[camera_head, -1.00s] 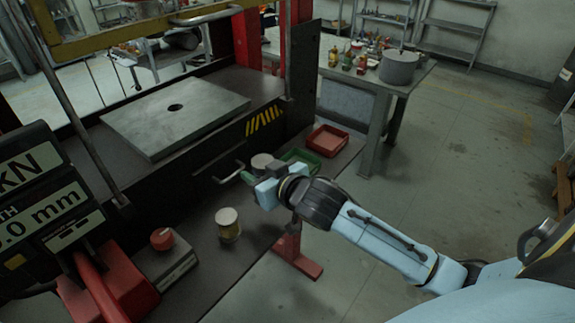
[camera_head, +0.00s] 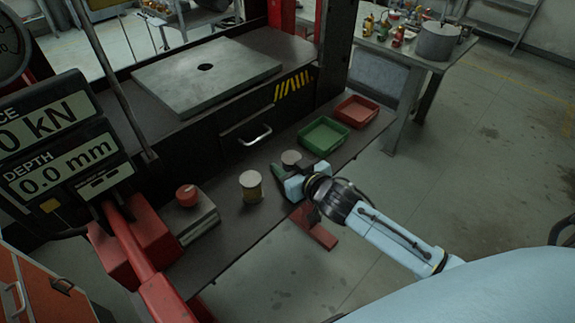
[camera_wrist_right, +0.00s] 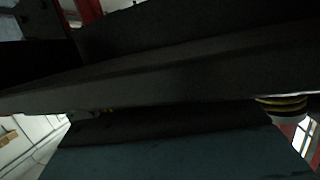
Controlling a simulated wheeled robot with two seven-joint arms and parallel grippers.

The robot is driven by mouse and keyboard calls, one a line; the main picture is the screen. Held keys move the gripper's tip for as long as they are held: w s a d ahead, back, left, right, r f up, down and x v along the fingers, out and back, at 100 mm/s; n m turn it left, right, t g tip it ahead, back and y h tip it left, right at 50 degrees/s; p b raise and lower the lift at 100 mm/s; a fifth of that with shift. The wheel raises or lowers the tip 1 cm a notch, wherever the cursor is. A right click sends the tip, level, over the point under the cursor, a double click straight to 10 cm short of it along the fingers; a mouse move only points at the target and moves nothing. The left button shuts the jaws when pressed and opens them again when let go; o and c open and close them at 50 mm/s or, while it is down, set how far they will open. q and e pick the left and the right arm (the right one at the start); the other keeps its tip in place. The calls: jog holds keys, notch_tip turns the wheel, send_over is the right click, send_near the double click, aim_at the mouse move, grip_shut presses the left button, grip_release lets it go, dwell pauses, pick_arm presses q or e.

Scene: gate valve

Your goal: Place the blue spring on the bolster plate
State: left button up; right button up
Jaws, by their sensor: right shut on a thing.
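The bolster plate (camera_head: 235,82) is a flat grey square plate with a round hole, on the dark press bed at upper left in the head view. My right gripper (camera_head: 284,176) is low over the dark front shelf, well in front of and below the plate. It is shut on a round grey-topped piece (camera_head: 291,157), which I take to be the blue spring. Its coils are hidden behind the gripper, so its blue colour does not show. The wrist view is mostly filled by dark surfaces. My left gripper is not in view.
A yellow spring (camera_head: 251,188) stands upright on the shelf, left of my right gripper; its coils also show in the wrist view (camera_wrist_right: 283,105). A green tray (camera_head: 324,135) and a red tray (camera_head: 356,111) lie beyond. A red-button box (camera_head: 199,222) and the gauge display (camera_head: 65,150) are at left.

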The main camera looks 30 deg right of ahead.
jog(key=o, duration=0.8)
jog(key=shift+f, duration=0.15)
jog(key=o, duration=0.4)
